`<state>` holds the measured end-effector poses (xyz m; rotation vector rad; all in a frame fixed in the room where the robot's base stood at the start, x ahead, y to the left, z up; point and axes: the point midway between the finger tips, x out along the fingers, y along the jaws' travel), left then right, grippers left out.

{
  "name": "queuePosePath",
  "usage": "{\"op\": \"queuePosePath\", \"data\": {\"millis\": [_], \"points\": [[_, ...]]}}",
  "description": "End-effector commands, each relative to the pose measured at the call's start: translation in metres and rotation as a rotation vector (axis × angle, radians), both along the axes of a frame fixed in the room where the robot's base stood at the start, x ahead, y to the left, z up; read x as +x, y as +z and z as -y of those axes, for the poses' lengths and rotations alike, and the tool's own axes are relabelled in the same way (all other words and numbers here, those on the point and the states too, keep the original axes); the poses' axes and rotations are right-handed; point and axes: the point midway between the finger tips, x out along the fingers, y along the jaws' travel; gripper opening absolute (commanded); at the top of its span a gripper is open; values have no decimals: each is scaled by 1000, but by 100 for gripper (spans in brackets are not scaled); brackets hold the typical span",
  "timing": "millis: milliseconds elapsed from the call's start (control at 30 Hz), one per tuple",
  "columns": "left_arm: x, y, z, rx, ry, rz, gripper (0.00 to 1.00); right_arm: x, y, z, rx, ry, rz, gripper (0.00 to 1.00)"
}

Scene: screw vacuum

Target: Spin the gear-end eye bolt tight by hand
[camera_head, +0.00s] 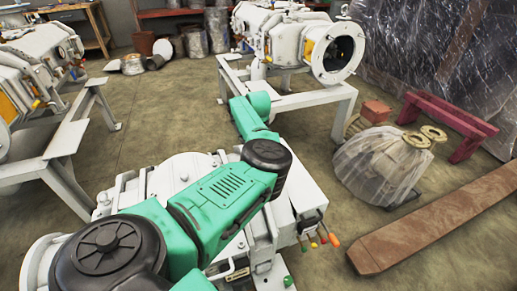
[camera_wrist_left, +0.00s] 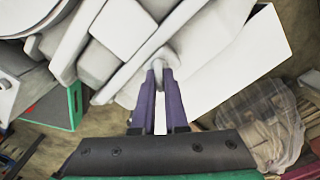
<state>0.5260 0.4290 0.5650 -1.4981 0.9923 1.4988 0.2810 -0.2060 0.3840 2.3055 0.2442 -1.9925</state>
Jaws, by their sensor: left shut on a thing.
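The white machine (camera_head: 150,185) lies below my green left arm in the head view. The arm reaches across it, and its gripper end is hidden there. In the left wrist view the purple fingers of my left gripper (camera_wrist_left: 160,72) are shut on a small light-grey rounded piece (camera_wrist_left: 164,54), which looks like the eye bolt. The piece is at the white machine (camera_wrist_left: 228,60), mostly hidden by the fingers. I cannot make out its gear end, its thread or how deep it sits. My right gripper is in neither view.
Coloured levers (camera_head: 320,240) stick out from the machine's right end. Another white machine (camera_head: 300,40) stands on a frame behind. A plastic-wrapped bundle (camera_head: 375,165) and a brown beam (camera_head: 430,225) lie to the right. Open floor (camera_head: 165,125) lies behind the machine.

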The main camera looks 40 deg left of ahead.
Motion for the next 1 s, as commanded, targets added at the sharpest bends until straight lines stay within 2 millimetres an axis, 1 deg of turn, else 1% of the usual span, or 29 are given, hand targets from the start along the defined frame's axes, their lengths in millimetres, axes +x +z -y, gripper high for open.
{"op": "queuePosePath", "data": {"millis": [333,600,767,833,1000], "points": [[-1,2,1,-1,-326,1,0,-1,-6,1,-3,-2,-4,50],[-2,2,0,0,-583,2,0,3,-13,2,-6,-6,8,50],[-3,2,0,-1,-735,2,0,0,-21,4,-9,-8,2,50],[-3,3,0,-1,-801,2,0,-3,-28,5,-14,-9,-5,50],[-4,3,0,-1,-962,2,0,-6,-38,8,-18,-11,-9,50]]}}
